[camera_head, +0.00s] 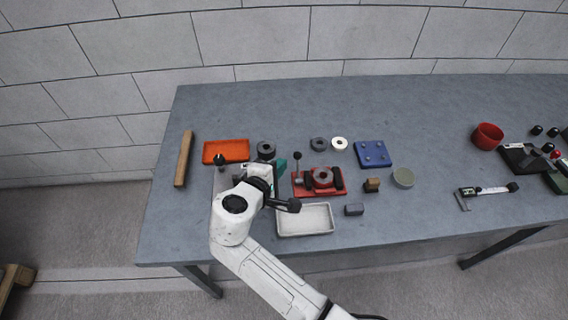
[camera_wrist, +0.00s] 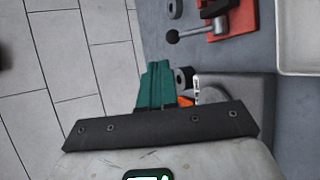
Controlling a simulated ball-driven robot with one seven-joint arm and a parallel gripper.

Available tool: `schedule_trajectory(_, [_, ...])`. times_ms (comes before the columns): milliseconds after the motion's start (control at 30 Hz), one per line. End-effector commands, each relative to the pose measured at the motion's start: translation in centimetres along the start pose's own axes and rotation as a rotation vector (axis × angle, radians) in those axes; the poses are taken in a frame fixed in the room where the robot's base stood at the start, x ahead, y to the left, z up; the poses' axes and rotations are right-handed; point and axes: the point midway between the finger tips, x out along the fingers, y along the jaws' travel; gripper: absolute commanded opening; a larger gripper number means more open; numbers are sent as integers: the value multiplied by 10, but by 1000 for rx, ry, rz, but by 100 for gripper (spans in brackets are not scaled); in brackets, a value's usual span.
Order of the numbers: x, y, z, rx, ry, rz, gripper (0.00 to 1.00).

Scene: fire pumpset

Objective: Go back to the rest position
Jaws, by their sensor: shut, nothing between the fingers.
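My gripper (camera_wrist: 156,72) shows in the wrist view as two teal fingers side by side, shut and empty. In the head view, a small teal part of it (camera_head: 281,166) shows beyond my white wrist, over the left part of the grey table (camera_head: 300,100). It is left of the red fixture (camera_head: 306,190) with a dark ring on it, and behind the white tray (camera_head: 304,219). My wrist hides part of a grey plate (camera_head: 219,180) below. I cannot tell its exact height above the table.
An orange tray (camera_head: 226,151), wooden bar (camera_head: 184,159) and dark ring (camera_head: 266,150) lie around the arm. The table's back middle is clear.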

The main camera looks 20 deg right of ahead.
Motion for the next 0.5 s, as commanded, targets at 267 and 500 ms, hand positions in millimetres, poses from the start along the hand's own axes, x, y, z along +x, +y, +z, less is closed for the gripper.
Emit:
schedule_trajectory(267, [-43, 7, -1, 0, 2, 1, 0])
schedule_trajectory(500, [-56, 10, 0, 0, 0, 0, 0])
